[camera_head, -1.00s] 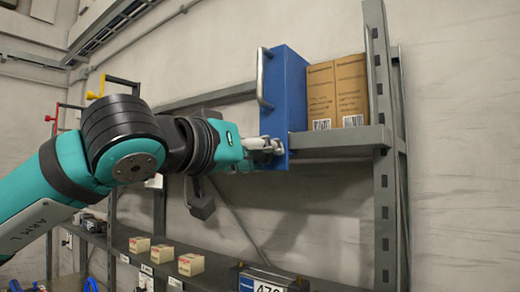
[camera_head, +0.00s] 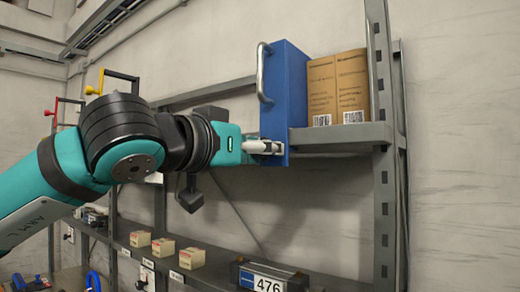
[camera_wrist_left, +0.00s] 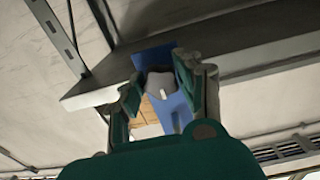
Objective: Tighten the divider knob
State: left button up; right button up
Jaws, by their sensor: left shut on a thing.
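The blue divider (camera_head: 287,85) stands upright at the left end of the upper shelf, with a metal bar handle on its left side. Its grey knob (camera_wrist_left: 158,84) shows in the left wrist view, low on the divider, with a small white mark on it. My left gripper (camera_head: 264,147) reaches in from the left at the divider's lower edge. In the left wrist view its two fingers (camera_wrist_left: 159,72) are on either side of the knob, shut on it. In the head view the fingers hide the knob. My right gripper is not in view.
Two brown boxes (camera_head: 338,88) stand on the upper shelf (camera_head: 342,134) right of the divider. A grey upright post (camera_head: 384,200) is at the right. The lower shelf (camera_head: 218,262) holds several small cartons and a unit labelled 476 (camera_head: 268,278).

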pick_arm(q)
jog(key=o, duration=0.8)
jog(key=shift+d+f, duration=0.1)
jog(key=shift+f, duration=0.2)
jog(key=shift+c, duration=0.2)
jog(key=o, duration=0.4)
jog(key=shift+r, duration=0.2)
jog(key=v, duration=1.2)
